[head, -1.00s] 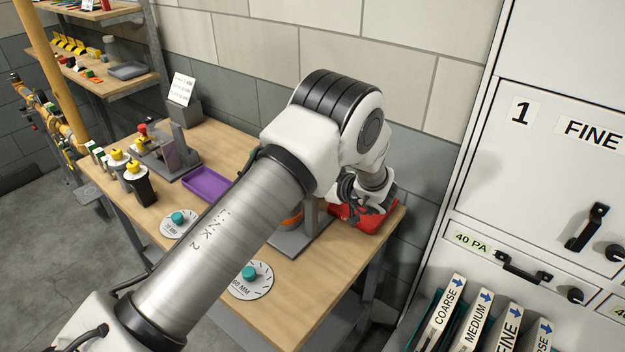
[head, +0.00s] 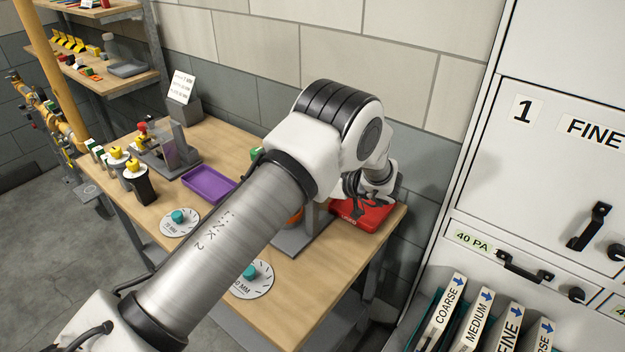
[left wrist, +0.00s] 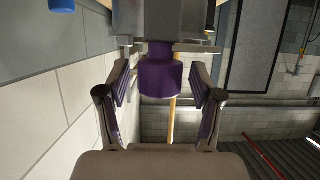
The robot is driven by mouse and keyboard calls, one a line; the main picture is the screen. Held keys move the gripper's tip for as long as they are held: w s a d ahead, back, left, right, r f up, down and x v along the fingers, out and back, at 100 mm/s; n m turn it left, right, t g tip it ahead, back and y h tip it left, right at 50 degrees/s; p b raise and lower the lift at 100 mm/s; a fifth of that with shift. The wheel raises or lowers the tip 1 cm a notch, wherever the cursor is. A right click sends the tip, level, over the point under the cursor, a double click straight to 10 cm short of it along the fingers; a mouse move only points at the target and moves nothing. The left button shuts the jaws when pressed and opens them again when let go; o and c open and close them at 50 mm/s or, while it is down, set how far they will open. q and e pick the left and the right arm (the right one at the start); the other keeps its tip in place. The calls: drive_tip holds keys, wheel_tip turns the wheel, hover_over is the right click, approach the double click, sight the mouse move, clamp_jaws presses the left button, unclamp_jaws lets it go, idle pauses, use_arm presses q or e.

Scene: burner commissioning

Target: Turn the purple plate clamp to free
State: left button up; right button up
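The purple plate clamp (left wrist: 160,78) shows in the left wrist view as a round knob under a grey metal body (left wrist: 160,22). My left gripper (left wrist: 164,92) is open, its two fingers on either side of the knob with a gap on each side. In the head view my left gripper (head: 354,188) is beside a grey stand and above the red tray (head: 362,215); the arm hides most of the stand, and I cannot make out the clamp there. My right gripper is not in view.
The wooden bench (head: 310,275) also carries a purple tray (head: 208,184), two white dials with teal knobs (head: 178,217), and yellow-topped dark holders (head: 138,180). A white cabinet (head: 545,170) stands to the right. A block wall (head: 250,90) is behind the bench.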

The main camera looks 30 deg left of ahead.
use_arm(q)
drive_tip(key=v, duration=1.2)
drive_tip(key=shift+w+a+f, duration=0.1)
